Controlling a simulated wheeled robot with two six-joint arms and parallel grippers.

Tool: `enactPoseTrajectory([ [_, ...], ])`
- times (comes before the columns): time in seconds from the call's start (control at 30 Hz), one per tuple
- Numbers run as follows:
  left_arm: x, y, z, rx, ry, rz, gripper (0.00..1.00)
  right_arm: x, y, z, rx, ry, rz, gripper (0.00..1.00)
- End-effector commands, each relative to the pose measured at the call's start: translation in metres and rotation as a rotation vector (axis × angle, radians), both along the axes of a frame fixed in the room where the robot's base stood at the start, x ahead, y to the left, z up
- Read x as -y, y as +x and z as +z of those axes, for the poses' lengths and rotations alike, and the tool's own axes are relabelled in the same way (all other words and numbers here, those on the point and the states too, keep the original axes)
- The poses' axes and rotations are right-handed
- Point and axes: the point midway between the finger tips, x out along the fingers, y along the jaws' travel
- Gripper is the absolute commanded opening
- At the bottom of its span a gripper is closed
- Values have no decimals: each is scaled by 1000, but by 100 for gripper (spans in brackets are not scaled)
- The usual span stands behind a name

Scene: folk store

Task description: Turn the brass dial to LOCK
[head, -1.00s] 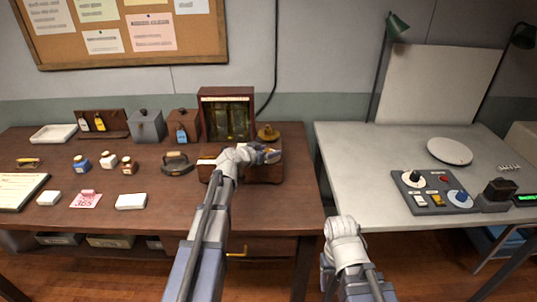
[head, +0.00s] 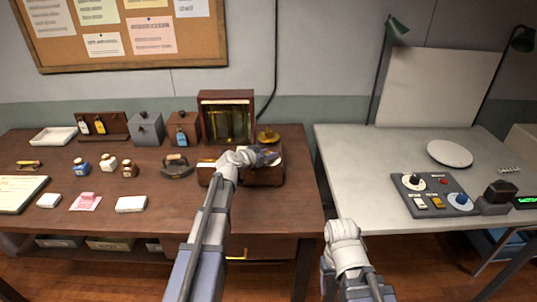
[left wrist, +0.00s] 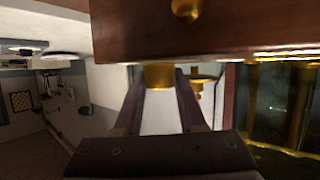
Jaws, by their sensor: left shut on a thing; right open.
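The wooden box (head: 262,178) stands under and right of a glass-fronted cabinet (head: 227,118) on the brown bench. My left gripper (head: 268,157) is at the box's upper part. In the left wrist view, which is upside down, its two fingers (left wrist: 158,88) are shut on a brass piece, the brass dial (left wrist: 158,75), at the box's edge. The dial's markings and pointer are hidden, so its setting cannot be read. A round brass piece (left wrist: 203,79) stands behind, and a brass knob (left wrist: 185,8) is on the box's face. Of my right arm only wrist links show.
A flat iron (head: 175,163), small jars (head: 108,162) and pale blocks stand left on the bench. On the grey table at right are a control panel (head: 437,194) and a round white plate (head: 450,152). A gap separates bench and table.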

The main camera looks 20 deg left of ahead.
Motion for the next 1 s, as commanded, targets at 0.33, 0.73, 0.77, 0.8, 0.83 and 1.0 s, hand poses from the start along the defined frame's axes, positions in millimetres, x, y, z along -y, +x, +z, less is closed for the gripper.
enactPoseTrajectory([
  [0.33, 1, -1, 0, 1, 1, 60, 0, 0, 0, 0, 0, 0, 0, 66],
  [0.73, 2, -1, 0, 1, 4, 259, 0, 0, 0, 0, 0, 0, 0, 66],
  [0.77, 2, -1, 0, 1, 4, 275, 0, 0, 0, 0, 0, 0, 0, 66],
  [0.8, 2, -1, 0, 2, 4, 295, 0, 0, 0, 0, 0, 0, 0, 66],
  [0.83, 2, -1, 0, 2, 4, 309, 0, 0, 0, 0, 0, 0, 0, 66],
  [1.0, 2, 0, 0, 3, 5, 395, 0, 0, 0, 0, 0, 0, 0, 66],
])
